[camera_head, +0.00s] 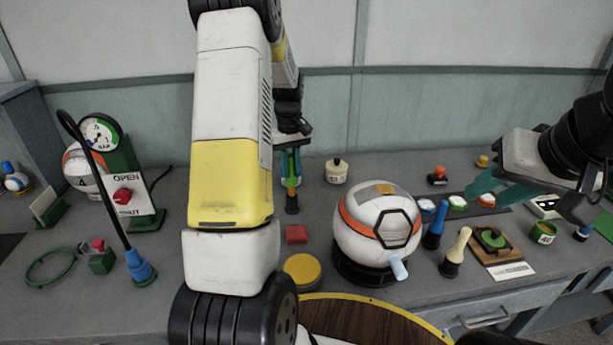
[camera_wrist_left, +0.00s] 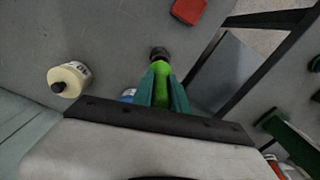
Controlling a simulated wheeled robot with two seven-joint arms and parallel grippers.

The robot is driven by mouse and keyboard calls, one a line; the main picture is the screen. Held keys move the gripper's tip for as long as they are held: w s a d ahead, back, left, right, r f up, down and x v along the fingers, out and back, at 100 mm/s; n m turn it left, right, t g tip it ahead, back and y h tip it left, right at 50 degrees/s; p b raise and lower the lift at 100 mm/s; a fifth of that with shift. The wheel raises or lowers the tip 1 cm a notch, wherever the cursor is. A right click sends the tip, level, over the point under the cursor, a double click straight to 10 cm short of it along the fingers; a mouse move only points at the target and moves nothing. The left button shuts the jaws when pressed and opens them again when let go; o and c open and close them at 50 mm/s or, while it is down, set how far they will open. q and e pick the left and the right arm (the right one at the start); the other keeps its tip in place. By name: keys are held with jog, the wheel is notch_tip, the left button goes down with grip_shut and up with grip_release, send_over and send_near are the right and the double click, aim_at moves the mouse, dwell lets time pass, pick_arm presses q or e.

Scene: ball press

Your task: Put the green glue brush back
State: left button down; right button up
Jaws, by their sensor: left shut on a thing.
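The green glue brush (camera_wrist_left: 161,88) is held between the teal fingers of my left gripper (camera_wrist_left: 163,92) in the left wrist view. In the head view my left gripper (camera_head: 290,165) points down, with the green brush (camera_head: 291,185) between its fingers and the dark brush tip lowest, over the bench behind the red block. My large left forearm hides much of the bench there. A cream pot with a dark knob (camera_head: 336,171) stands to the right of the brush; it also shows in the left wrist view (camera_wrist_left: 68,80). My right gripper (camera_head: 498,188) is open at the right.
A white and orange ball (camera_head: 378,222) sits on a black ring stand. A red block (camera_head: 296,234) and a yellow round pad (camera_head: 302,270) lie to its left. Blue (camera_head: 435,226) and cream-handled (camera_head: 456,252) tools stand to its right. A gauge press (camera_head: 122,165) stands at the left.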

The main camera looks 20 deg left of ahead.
aim_at(291, 175)
pick_arm(q)
jog(key=shift+f, duration=2.55)
jog(key=c, duration=1.3)
grip_release()
